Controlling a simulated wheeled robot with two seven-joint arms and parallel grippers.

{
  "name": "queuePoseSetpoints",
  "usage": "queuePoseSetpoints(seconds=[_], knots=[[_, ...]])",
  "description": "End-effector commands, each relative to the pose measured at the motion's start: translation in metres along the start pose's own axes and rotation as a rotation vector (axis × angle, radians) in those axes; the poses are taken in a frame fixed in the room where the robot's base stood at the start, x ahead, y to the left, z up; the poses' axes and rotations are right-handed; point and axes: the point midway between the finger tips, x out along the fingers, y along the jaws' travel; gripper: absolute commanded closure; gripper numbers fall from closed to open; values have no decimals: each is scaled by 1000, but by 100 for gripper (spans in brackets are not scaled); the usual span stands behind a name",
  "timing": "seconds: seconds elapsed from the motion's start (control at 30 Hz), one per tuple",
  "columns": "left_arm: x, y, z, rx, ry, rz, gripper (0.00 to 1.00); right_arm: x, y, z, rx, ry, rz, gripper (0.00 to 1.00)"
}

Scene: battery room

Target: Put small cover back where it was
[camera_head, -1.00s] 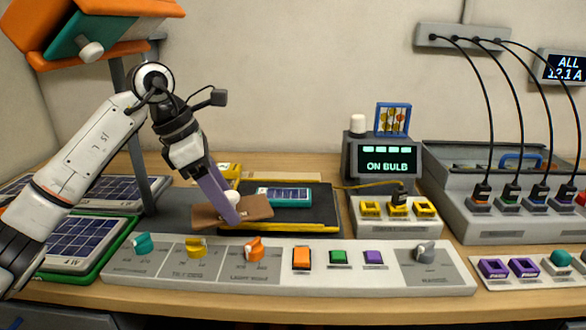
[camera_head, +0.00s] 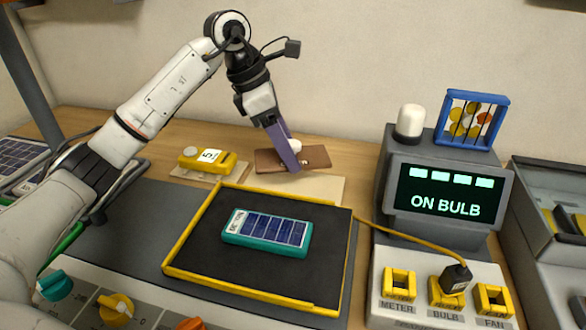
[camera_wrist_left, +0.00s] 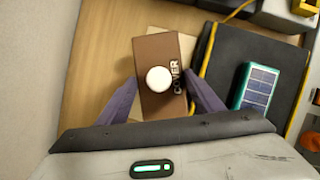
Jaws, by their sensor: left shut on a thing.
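The small cover (camera_head: 268,160) is a flat brown plate with a round white knob. In the left wrist view the cover (camera_wrist_left: 155,105) shows the word COVER along one side. My left gripper (camera_head: 293,165) is shut on it, with a purple finger on each of two opposite sides in the wrist view. The cover is level, at or just above a pale board (camera_head: 328,188) behind the black tray. I cannot tell whether it touches the board. My right gripper is not in view.
The yellow-edged black tray (camera_head: 200,245) holds a teal-framed solar panel (camera_head: 267,232). A yellow meter (camera_head: 207,161) lies left of the cover. The display box (camera_head: 437,190), reading ON BULB, stands to the right. A yellow cable (camera_head: 405,236) runs from the tray to the socket box (camera_head: 388,285).

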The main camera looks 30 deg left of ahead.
Motion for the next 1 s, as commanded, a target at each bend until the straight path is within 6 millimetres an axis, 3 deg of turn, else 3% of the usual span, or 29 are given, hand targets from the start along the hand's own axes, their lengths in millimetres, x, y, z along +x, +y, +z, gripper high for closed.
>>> queuePoseSetpoints(seconds=[0.47, 0.93, 0.97, 1.0], knots=[[51, 0, -21, -1, 0, -1, 64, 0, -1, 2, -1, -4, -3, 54], [59, 0, -24, 0, -1, 1, 64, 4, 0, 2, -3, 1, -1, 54], [59, 0, -25, 0, 0, 1, 38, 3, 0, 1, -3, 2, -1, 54], [58, 0, -24, 0, 0, 1, 31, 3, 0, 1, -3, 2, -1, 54]])
